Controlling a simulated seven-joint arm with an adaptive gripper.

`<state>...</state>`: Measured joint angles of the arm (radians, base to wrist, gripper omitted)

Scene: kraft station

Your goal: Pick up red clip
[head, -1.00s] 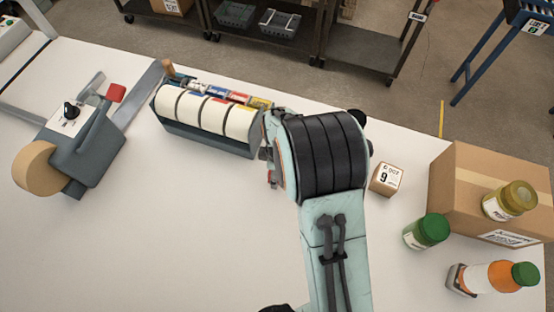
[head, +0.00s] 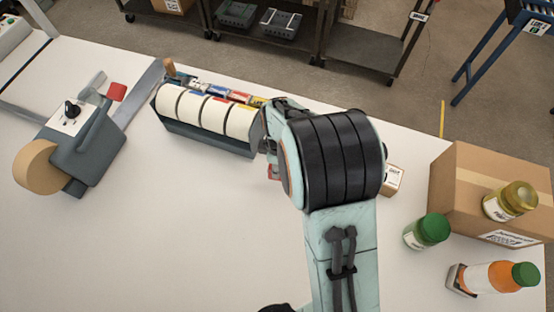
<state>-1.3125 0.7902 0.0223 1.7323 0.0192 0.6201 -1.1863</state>
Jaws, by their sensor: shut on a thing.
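My gripper (head: 267,146) is mostly hidden behind my own arm's wrist, just right of the label roll dispenser. A small part of the red clip (head: 273,172) shows at the lower left edge of my wrist, below the dark gripper parts. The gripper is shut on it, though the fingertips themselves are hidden. How high the clip is above the white table (head: 230,230) is hard to tell.
The dispenser (head: 212,140) with several white rolls stands close on the left, a grey tape machine (head: 85,150) farther left. Right are a small box (head: 394,180) partly behind my arm, a green-lidded jar (head: 427,232), an orange bottle (head: 490,278) and a large carton (head: 470,190). The table's front middle is clear.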

